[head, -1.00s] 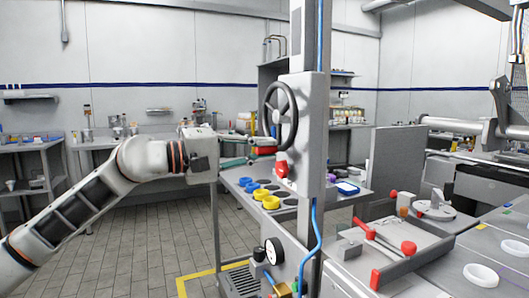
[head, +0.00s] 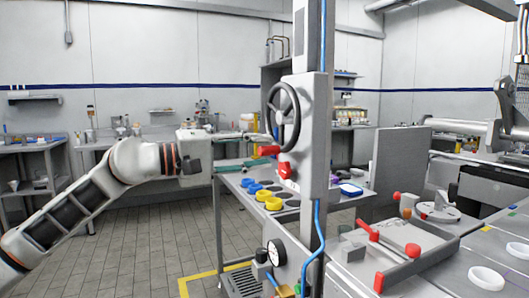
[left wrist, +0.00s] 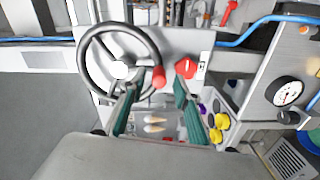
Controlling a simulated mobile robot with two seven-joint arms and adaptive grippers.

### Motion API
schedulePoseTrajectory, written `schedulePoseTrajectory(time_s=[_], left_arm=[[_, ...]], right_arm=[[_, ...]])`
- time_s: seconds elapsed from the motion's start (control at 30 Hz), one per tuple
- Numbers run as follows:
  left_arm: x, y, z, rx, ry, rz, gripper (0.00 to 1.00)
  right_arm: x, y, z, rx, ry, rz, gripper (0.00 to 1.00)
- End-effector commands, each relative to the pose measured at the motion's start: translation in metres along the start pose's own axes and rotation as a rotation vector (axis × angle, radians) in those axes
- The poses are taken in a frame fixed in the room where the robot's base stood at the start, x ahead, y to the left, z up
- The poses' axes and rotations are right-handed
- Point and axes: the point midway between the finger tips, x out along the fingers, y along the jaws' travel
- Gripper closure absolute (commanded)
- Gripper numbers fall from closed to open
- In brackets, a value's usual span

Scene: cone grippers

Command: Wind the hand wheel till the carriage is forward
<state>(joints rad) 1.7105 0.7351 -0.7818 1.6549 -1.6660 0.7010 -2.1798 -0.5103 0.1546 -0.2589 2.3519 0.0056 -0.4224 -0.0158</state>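The hand wheel (head: 297,117) is a dark ring on the side of a grey column (head: 316,140). Its red handle (head: 268,150) sits low on the rim, toward my left gripper. My left gripper (head: 259,148) comes in from the left, level with the handle. In the left wrist view the wheel (left wrist: 88,79) is at upper left. The red handle (left wrist: 158,78) shows between the fingertips of my left gripper (left wrist: 156,88), with a gap on both sides. The teal fingers are apart. I cannot tell which part is the carriage. My right gripper is out of view.
A red knob (head: 286,170) is on the column just below the wheel. A table with blue and yellow rings (head: 270,203) stands behind. A pressure gauge (head: 276,252) is low on the column. A bench with a red-handled fixture (head: 397,262) is at right.

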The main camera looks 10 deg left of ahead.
Motion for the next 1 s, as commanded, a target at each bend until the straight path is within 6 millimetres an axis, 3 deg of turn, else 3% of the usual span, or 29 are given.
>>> schedulePoseTrajectory(time_s=[0.3,0.5,1.0], left_arm=[[-0.066,-0.002,-0.001,-0.001,0.004,-0.003,0.68],[-0.093,-0.002,-0.001,-0.001,0.003,-0.003,0.68],[-0.103,-0.001,-0.001,0.000,0.002,-0.002,0.68]], right_arm=[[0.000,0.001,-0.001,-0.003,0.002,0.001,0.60],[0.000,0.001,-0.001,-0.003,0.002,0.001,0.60],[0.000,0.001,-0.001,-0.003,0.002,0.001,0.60]])
